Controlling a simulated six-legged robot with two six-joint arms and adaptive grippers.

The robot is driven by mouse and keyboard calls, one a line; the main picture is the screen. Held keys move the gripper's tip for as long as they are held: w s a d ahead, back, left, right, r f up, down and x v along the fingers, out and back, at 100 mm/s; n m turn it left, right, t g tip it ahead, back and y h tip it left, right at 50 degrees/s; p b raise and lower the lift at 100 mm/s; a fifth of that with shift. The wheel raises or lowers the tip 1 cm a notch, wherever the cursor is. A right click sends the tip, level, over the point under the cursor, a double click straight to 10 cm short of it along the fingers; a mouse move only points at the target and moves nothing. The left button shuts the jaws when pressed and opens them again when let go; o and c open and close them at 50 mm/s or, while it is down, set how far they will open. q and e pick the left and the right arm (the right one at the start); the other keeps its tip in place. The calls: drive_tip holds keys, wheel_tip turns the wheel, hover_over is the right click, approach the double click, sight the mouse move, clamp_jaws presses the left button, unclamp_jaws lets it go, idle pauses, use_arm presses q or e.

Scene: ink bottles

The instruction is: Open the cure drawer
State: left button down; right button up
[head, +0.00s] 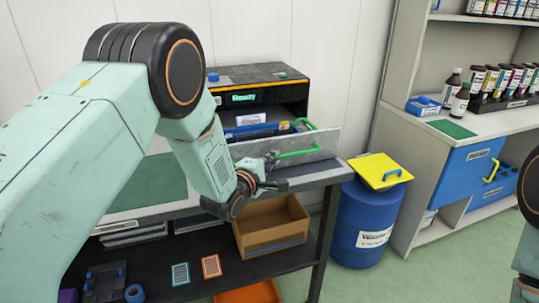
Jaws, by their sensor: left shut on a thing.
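A dark curing machine (262,73) stands on the table's back part, with a lit green "Ready" display. Its drawer is pulled out toward me, and the light grey drawer front (325,143) stands clear of the machine's body. A green bar handle (297,153) runs along the outside of that front. My left gripper (271,160) is at the left end of the handle, shut on it; its fingertips are small and partly hidden. Inside the drawer I see a white label, blue parts and a green curved piece. Of my right arm only a part shows at the right edge; its gripper is out of view.
A cardboard box (270,226) sits on the lower shelf under the drawer. A blue waste barrel (362,222) with a yellow lid (380,170) stands right of the table. Farther right is a counter with ink bottles (490,82) and a blue drawer (466,171).

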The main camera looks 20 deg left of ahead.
use_arm(q)
drive_tip(key=shift+s+d, duration=0.25)
drive_tip(key=shift+s, duration=0.1)
drive_tip(key=c, duration=1.4)
unclamp_jaws()
drive_tip(key=v, duration=1.2)
